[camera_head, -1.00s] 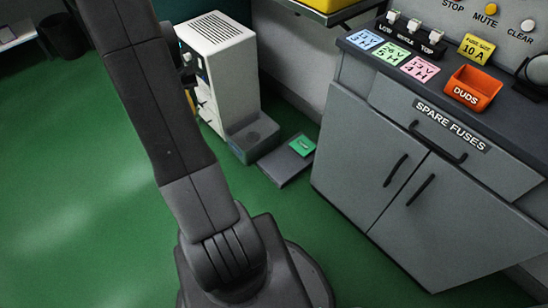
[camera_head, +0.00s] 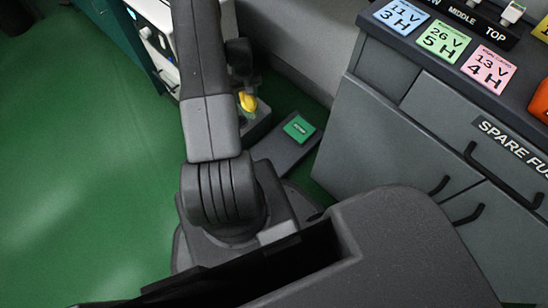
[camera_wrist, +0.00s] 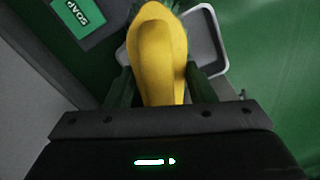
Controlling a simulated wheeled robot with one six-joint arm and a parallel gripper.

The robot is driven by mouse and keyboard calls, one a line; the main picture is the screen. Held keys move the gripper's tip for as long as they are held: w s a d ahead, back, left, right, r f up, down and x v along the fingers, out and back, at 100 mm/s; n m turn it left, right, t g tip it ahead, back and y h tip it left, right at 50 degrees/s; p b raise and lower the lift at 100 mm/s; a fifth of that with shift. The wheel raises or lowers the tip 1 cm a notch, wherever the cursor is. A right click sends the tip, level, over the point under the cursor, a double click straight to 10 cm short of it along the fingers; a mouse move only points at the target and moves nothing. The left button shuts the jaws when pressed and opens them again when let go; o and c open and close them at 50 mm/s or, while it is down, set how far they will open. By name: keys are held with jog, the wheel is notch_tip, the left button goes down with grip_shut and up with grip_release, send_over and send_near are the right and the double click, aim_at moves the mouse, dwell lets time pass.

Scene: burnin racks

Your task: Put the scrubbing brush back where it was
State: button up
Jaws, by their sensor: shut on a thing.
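The scrubbing brush (camera_wrist: 160,60) has a yellow handle and fills the middle of the wrist view. My gripper (camera_wrist: 162,85) is shut on it, with one dark finger on each side. In the head view the yellow brush (camera_head: 247,102) shows as a small patch just right of my arm, over the grey base by the white machine. The brush's underside is hidden. In the wrist view a pale-rimmed grey tray (camera_wrist: 212,42) lies behind the brush, and I cannot tell whether the brush touches it.
A green soap item (camera_head: 299,128) lies on a dark plate (camera_head: 283,143) on the floor, beside the grey base. The grey spare-fuse cabinet (camera_head: 390,135) stands close on the right. A white machine (camera_head: 155,40) stands behind my arm. Green floor (camera_head: 80,180) is open at left.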

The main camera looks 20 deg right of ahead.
jog(key=s+d+f+b, duration=0.2)
jog(key=s+f, duration=0.1)
jog(key=f, duration=0.5)
jog(key=s+d+f+b, duration=0.2)
jog(key=s+f, duration=0.2)
jog(key=f, duration=0.4)
jog(key=s+d+f+b, duration=0.2)
jog(key=s+f, duration=0.2)
jog(key=f, duration=0.4)
jog(key=shift+s, duration=0.25)
jog(key=shift+f+b, duration=0.7)
jog(key=shift+f, duration=1.15)
jog(key=shift+f, duration=0.15)
jog(key=o, duration=1)
